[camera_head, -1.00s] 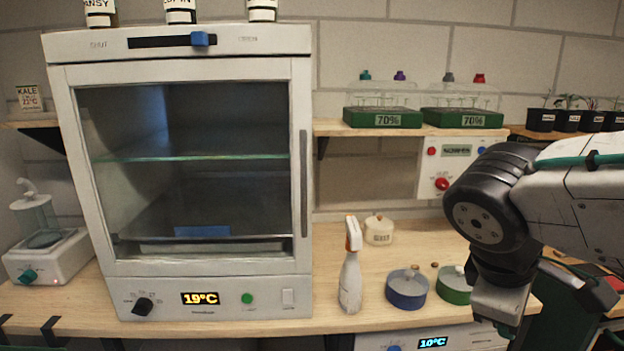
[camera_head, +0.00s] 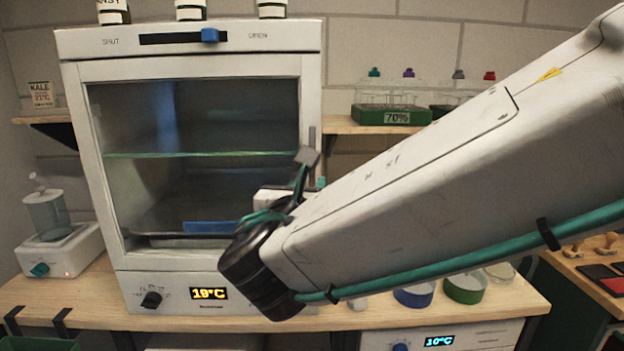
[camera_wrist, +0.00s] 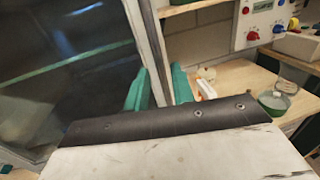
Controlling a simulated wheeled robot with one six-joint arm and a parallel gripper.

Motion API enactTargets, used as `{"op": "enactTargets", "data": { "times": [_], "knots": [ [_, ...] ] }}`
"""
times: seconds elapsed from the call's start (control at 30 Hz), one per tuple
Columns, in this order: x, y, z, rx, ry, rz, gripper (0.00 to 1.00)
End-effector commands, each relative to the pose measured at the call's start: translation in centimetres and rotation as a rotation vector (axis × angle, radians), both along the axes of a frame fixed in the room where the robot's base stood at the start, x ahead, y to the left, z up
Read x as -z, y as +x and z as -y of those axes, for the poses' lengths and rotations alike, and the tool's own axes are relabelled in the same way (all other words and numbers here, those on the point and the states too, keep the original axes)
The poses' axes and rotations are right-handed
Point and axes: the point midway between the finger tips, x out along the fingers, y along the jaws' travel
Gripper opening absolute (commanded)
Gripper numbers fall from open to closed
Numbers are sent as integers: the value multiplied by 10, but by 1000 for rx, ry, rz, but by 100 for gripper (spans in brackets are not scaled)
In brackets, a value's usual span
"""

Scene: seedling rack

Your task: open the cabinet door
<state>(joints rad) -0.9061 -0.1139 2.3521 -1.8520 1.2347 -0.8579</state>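My gripper (camera_wrist: 160,88) is at the handle. A gap shows at the right finger; contact is unclear.
Bottles (camera_head: 190,10) stand on the cabinet top. The blue dish (camera_head: 415,297) and green dish (camera_head: 465,288) are on the bench under my forearm. A dispenser (camera_head: 48,215) stands at left.

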Motion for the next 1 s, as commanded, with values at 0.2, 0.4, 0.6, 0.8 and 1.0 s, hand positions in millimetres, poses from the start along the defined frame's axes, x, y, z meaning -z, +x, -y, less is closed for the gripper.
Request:
{"op": "enactTargets", "data": {
  "times": [0.2, 0.4, 0.6, 0.8, 1.0],
  "knots": [
    [0, 29, 8, 4, 2, -1, 25],
    [0, 37, 10, 1, 2, -1, 25],
    [0, 37, 10, 1, 2, -1, 22],
    [0, 37, 10, 2, 3, -1, 0],
    [0, 37, 16, 29, 3, -1, 0]
  ]
}}
